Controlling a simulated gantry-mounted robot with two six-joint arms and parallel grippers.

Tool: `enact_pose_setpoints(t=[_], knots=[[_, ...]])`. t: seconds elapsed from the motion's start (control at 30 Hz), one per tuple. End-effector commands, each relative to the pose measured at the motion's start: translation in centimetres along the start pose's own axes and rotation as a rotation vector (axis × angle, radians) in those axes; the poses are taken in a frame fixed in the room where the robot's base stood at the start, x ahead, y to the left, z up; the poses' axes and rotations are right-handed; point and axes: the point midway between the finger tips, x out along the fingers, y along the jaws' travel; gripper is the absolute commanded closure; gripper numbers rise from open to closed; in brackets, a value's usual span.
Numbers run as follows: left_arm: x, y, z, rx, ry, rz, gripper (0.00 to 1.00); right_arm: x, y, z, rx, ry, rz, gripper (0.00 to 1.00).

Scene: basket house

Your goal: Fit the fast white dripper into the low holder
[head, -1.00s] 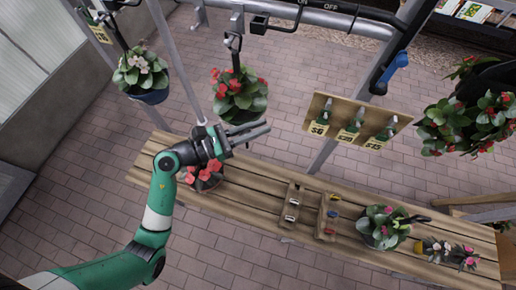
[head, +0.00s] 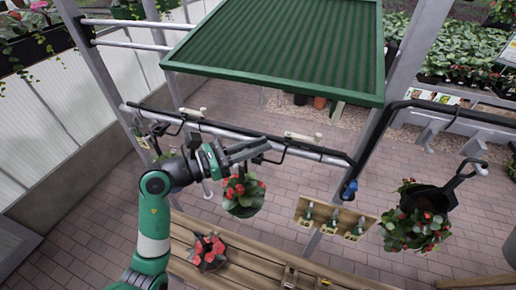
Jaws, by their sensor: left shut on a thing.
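My left gripper (head: 248,150) is raised to the rail, in front of the red-flowered hanging basket's hanger. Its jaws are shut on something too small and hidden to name. Two small white pieces, which may be drippers, show at the rail: one at the left (head: 193,112) and one right of my gripper (head: 303,138). I cannot tell which is the fast one. Black brackets hang on the grey rail (head: 325,156); I cannot tell which part is the low holder. My right gripper is out of view.
A red-flowered hanging basket (head: 243,197) hangs just below my gripper. A wooden bench (head: 250,268) with a red plant (head: 208,252) is lower. A green ribbed panel (head: 285,45) is above.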

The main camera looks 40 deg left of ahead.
Motion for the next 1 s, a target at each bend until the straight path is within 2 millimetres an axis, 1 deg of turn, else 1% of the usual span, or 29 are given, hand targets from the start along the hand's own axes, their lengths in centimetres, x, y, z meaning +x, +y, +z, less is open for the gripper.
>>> enact_pose_setpoints(t=[0.1, 0.8, 0.9, 1.0], knots=[[0.6, 0.6, -0.3, 0.001, -0.001, -0.001, 1.00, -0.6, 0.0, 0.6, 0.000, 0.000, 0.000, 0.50], [5.7, 5.7, -0.7, 0.001, -0.001, 0.000, 1.00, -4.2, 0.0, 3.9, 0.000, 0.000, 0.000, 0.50], [6.2, 6.2, -0.6, 0.001, -0.001, 0.000, 1.00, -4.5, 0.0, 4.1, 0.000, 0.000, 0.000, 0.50], [6.1, 6.1, -1.1, 0.000, 0.000, 0.000, 1.00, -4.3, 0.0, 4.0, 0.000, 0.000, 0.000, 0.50]])
